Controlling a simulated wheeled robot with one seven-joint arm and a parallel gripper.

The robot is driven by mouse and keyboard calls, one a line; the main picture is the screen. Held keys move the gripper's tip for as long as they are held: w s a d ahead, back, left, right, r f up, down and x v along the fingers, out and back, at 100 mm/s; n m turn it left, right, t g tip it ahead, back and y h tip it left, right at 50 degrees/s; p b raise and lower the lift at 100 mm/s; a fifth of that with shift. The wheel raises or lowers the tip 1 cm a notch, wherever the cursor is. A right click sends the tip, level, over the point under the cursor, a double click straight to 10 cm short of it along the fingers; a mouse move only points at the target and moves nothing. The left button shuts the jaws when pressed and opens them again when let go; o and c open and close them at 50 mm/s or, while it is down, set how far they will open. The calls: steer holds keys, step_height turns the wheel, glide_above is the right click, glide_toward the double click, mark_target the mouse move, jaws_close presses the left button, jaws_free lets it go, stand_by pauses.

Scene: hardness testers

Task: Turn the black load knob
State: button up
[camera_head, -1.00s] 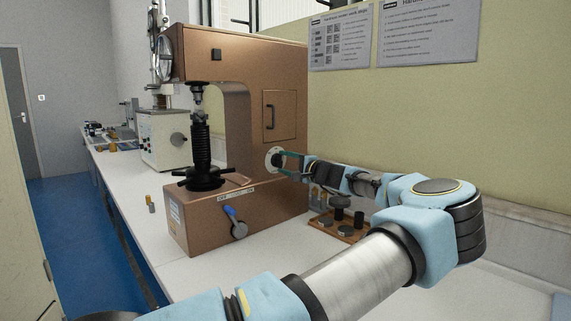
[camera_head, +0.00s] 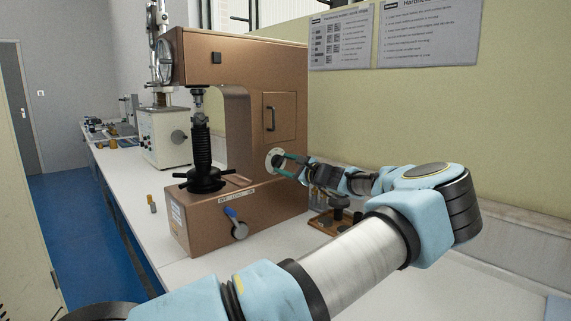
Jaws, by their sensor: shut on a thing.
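The black load knob (camera_head: 277,161) sits on a pale round dial on the right side face of the brown hardness tester (camera_head: 203,218). My gripper (camera_head: 284,163) reaches it from the right, and its greenish fingers are shut on the knob. The fingers and wrist partly hide the knob, so its exact setting cannot be read.
A wooden tray with dark weights (camera_head: 330,222) stands under my forearm, partly hidden. A white tester (camera_head: 163,138) stands farther back on the bench. A small brass-coloured block (camera_head: 152,204) lies left of the brown tester. Wall posters hang behind.

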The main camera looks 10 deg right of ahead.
stand_by(0.5)
steer(key=o, duration=1.4)
steer(key=b+v, duration=0.2)
steer(key=v, duration=0.8)
steer(key=shift+s+d, duration=0.2)
steer(key=shift+s, duration=0.15)
